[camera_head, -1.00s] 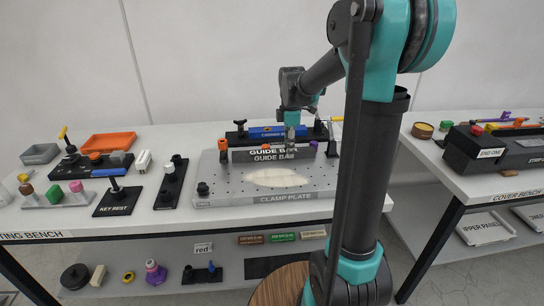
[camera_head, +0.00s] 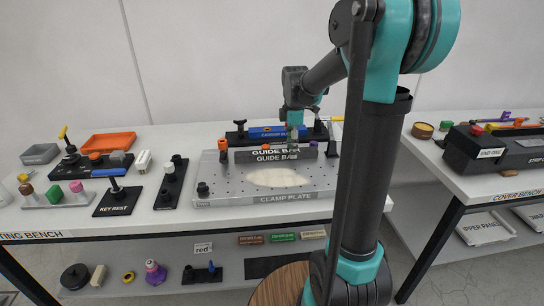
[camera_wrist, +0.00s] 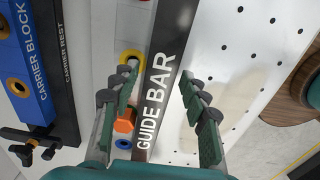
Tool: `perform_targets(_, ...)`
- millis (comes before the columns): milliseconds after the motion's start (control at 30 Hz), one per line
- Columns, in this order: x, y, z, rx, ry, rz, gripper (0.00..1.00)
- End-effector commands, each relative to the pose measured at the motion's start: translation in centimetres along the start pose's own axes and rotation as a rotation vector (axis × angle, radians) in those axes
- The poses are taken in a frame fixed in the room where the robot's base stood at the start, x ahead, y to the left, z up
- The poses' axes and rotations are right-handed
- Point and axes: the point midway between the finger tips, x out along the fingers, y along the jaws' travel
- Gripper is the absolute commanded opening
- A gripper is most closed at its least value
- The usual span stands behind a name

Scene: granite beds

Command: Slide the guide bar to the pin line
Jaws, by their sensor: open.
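The guide bar (camera_head: 245,156) is a long dark grey bar with white lettering, lying across the back part of the pale clamp plate (camera_head: 225,186). In the wrist view the guide bar (camera_wrist: 175,30) runs lengthwise between my fingers. My gripper (camera_wrist: 158,78) is open, with one green-padded finger on each side of the bar; I cannot tell whether either touches it. In the head view my gripper (camera_head: 293,140) is over the bar's right half, hiding part of it. An orange knob (camera_head: 223,145) stands by the bar's left end. No labelled pin line is readable.
A blue carrier block (camera_head: 265,133) lies just behind the plate. A black fixture (camera_head: 171,180) stands left of the plate. A second bench (camera_head: 500,185) is at the right.

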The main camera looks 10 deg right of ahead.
Motion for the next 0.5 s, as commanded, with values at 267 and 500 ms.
perform_targets(267,-2.0,0.0,0.0,0.000,0.000,0.000,0.45)
perform_targets(500,-3.7,0.0,0.0,0.000,0.000,0.000,0.45)
